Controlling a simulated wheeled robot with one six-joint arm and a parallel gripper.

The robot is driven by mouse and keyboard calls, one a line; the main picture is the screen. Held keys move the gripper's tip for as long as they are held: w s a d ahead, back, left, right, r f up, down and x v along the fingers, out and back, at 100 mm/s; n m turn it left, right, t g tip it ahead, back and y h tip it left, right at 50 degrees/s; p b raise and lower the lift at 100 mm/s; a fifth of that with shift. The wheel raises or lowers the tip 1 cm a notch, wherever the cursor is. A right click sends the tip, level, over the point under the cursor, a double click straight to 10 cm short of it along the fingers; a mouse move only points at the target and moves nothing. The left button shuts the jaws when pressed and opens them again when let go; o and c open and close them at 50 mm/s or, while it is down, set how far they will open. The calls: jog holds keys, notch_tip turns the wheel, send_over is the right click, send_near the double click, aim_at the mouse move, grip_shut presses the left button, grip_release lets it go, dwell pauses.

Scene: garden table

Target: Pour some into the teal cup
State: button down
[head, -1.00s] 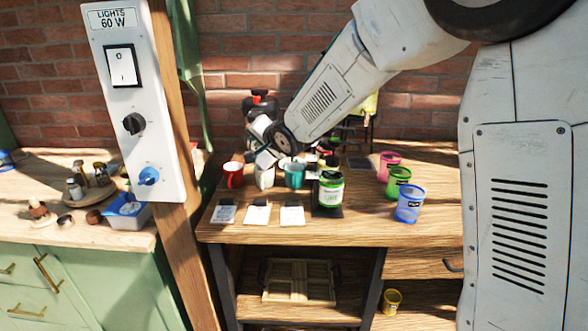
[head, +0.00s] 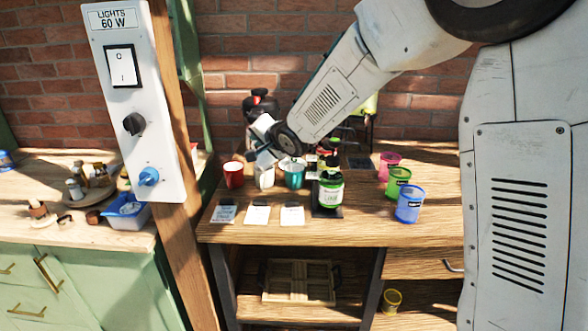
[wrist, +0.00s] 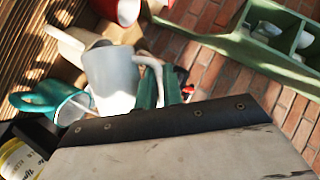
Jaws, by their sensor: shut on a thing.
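My gripper (wrist: 160,92) is shut on the jug's handle. In the head view my gripper (head: 260,155) is just above the jug, partly hidden by my arm. The jug looks roughly upright in the head view. I cannot tell whether anything is flowing from it.
A red mug (head: 234,175) stands left of the jug. Pink (head: 389,167), green (head: 398,182) and blue (head: 409,205) cups are further right. Cards lie in front.

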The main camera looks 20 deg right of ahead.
jog(key=shift+r, duration=0.1)
jog(key=shift+a, duration=0.2)
jog(key=shift+a+n+h, duration=0.4)
jog(key=shift+n+h, duration=0.2)
jog(key=shift+n, duration=0.1)
jog(key=shift+a, duration=0.15)
jog(key=shift+s+a+n, duration=0.1)
jog(key=shift+a+n, duration=0.2)
jog(key=shift+n, duration=0.2)
jog(key=shift+s+a+f+n+h, duration=0.1)
jog(key=shift+a+f+n+h, duration=0.25)
jog(key=shift+a+n+h, duration=0.25)
jog(key=shift+w+a+f+n+h, duration=0.1)
jog(key=shift+a+f+n+h, duration=0.25)
jog(key=shift+a, duration=0.4)
jog(key=shift+s+a+f+n+h, duration=0.1)
jog(key=shift+a+f+n+h, duration=0.2)
jog(key=shift+a+n+h, duration=0.25)
